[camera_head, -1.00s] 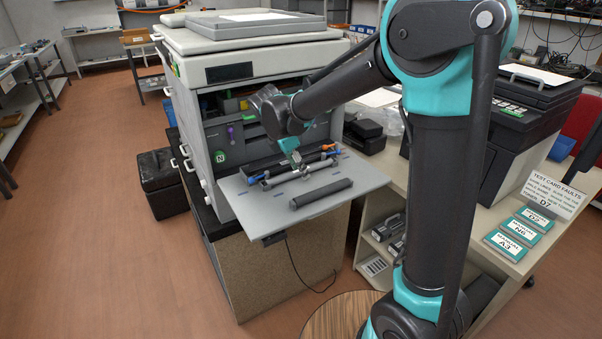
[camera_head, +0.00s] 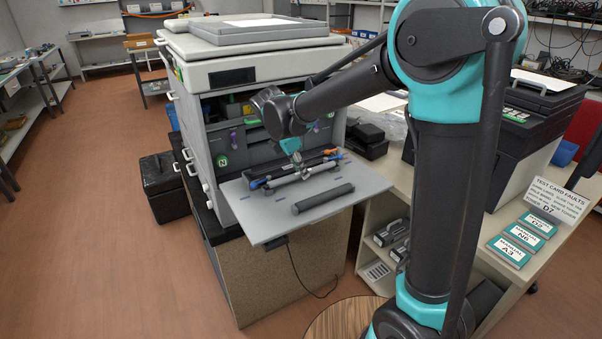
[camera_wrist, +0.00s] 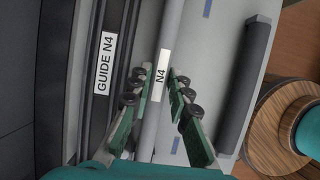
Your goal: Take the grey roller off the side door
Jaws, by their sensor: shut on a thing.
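The side door (camera_head: 360,184) of the large machine is folded down flat, like a shelf. A light grey roller (camera_head: 318,171) with a white N4 label lies along it, beside a dark guide marked GUIDE N4 (camera_wrist: 104,62). My gripper (camera_head: 297,165) is over the middle of this roller. In the wrist view, my gripper's fingers (camera_wrist: 158,88) are on both sides of the light grey roller (camera_wrist: 150,125), shut on it beside the label. A dark grey roller (camera_head: 323,198) lies loose on the outer part of the door, apart from my gripper. I cannot tell whether the held roller touches its supports.
The machine's open front (camera_head: 235,135) stands behind the door. A bench with manuals (camera_head: 520,237) is at right, and a round wooden stool (camera_head: 340,318) is below the door.

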